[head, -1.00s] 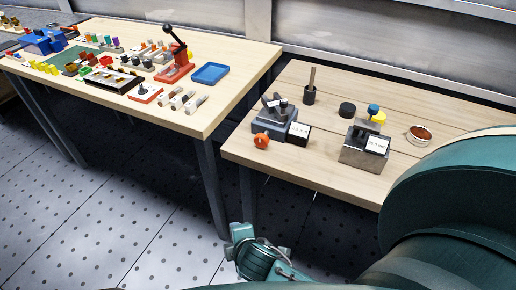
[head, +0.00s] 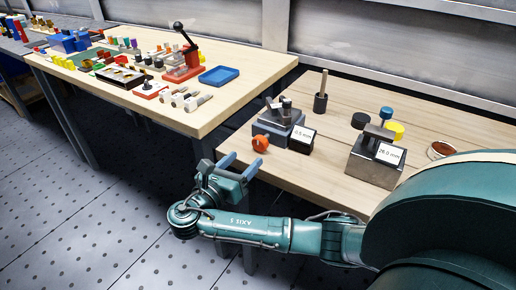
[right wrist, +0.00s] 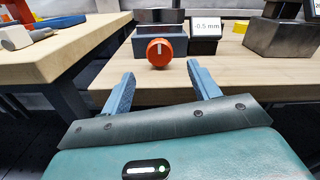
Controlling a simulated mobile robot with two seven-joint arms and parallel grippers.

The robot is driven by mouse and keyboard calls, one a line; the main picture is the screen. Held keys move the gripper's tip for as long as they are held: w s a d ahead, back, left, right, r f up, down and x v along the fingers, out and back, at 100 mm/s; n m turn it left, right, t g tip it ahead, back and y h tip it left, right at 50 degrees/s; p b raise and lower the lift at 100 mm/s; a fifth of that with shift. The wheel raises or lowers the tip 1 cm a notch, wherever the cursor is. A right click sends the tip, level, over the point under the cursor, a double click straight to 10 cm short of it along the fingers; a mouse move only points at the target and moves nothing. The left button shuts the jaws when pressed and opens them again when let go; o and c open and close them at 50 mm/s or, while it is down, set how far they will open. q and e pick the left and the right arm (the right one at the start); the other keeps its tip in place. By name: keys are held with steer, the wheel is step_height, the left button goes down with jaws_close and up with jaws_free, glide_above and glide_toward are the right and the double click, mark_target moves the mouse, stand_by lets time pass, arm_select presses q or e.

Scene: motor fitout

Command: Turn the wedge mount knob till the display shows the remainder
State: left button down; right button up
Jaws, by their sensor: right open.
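The wedge mount (head: 272,131) is a dark grey block on the right-hand table. Its orange knob (head: 260,144) faces the table's front edge; it also shows in the right wrist view as an orange disc (right wrist: 160,52) with a white, roughly upright mark. My right gripper (head: 247,158) is open and empty in front of the table edge, pointing at the knob. In the right wrist view the knob lies beyond and between the fingertips (right wrist: 160,72), apart from them. My left gripper is not in view.
A grey block (head: 370,165) with a second display (head: 390,153), reading about 26.0 or 28.0 mm, stands to the right. Blue and yellow knobs, a black disc and a post stand behind. The left table (head: 215,110) holds many small parts and a blue tray (head: 219,75).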

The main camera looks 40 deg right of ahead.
mark_target(258, 147)
steer(key=b+x, duration=0.1)
steer(key=x, duration=0.6)
steer(key=shift+d, duration=0.1)
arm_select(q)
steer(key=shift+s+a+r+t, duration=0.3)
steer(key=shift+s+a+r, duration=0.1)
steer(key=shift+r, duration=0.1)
arm_select(e)
steer(key=shift+w+d, duration=0.2)
steer(key=shift+d, duration=0.2)
steer(key=c, duration=1)
steer(key=shift+a+r+m+p, duration=0.1)
steer(key=shift+r+m+p, duration=0.05)
steer(key=shift+m+p, duration=0.75)
steer(key=shift+p, duration=0.2)
steer(key=shift+m+p, duration=0.75)
steer(key=shift+m, duration=0.35)
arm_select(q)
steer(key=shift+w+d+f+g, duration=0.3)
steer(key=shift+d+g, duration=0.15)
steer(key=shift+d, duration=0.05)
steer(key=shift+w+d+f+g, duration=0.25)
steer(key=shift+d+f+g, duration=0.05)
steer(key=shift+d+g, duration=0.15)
arm_select(e)
steer(key=shift+f+m, duration=0.25)
steer(key=shift+m, duration=0.65)
